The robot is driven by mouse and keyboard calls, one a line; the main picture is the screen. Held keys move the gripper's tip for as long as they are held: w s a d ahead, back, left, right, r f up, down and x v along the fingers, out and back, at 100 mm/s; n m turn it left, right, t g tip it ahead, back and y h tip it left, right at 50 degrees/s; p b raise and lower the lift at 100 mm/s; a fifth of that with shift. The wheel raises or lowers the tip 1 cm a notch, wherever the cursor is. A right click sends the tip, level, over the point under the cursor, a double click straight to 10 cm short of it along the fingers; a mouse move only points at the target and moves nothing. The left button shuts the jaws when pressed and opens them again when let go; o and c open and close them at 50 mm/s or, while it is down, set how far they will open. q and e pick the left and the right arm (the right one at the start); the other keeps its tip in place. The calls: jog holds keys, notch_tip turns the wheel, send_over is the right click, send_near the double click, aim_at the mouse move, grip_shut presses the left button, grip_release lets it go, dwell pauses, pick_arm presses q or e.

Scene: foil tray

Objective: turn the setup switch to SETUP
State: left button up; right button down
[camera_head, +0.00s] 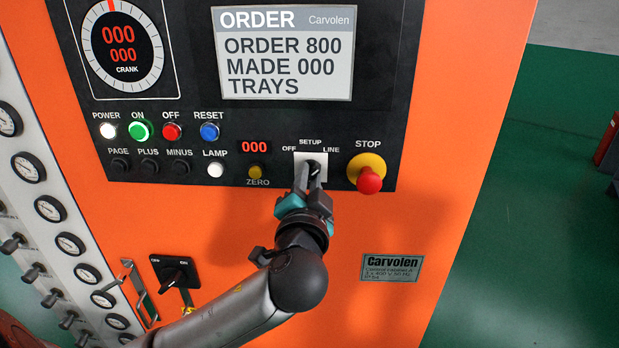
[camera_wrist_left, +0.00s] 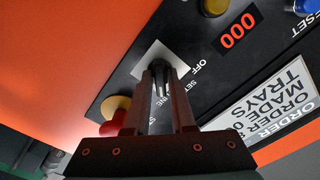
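The setup switch (camera_head: 311,169) is a black knob on a white square plate, with OFF at its left, SETUP above and LINE at its right. It also shows in the left wrist view (camera_wrist_left: 161,70). My left gripper (camera_head: 309,178) reaches it from below, with one finger on each side of the knob. In the left wrist view the knob fills the narrow gap between the fingertips (camera_wrist_left: 162,82). The fingers partly cover the knob, so I cannot tell which mark it points to. My right gripper is not in view.
The red STOP button (camera_head: 369,181) on its yellow base sits just right of the switch. The yellow ZERO button (camera_head: 255,172) is at its left, under a red 000 display (camera_head: 254,147). A black rotary switch (camera_head: 174,275) is lower left.

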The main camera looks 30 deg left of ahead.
pick_arm(q)
jog(key=shift+c, duration=1.4)
grip_shut()
jog(key=n+b, duration=0.2)
jog(key=n, duration=0.4)
jog(key=shift+b, duration=0.4)
jog(key=shift+n, duration=1.3)
jog(key=shift+r, duration=0.15)
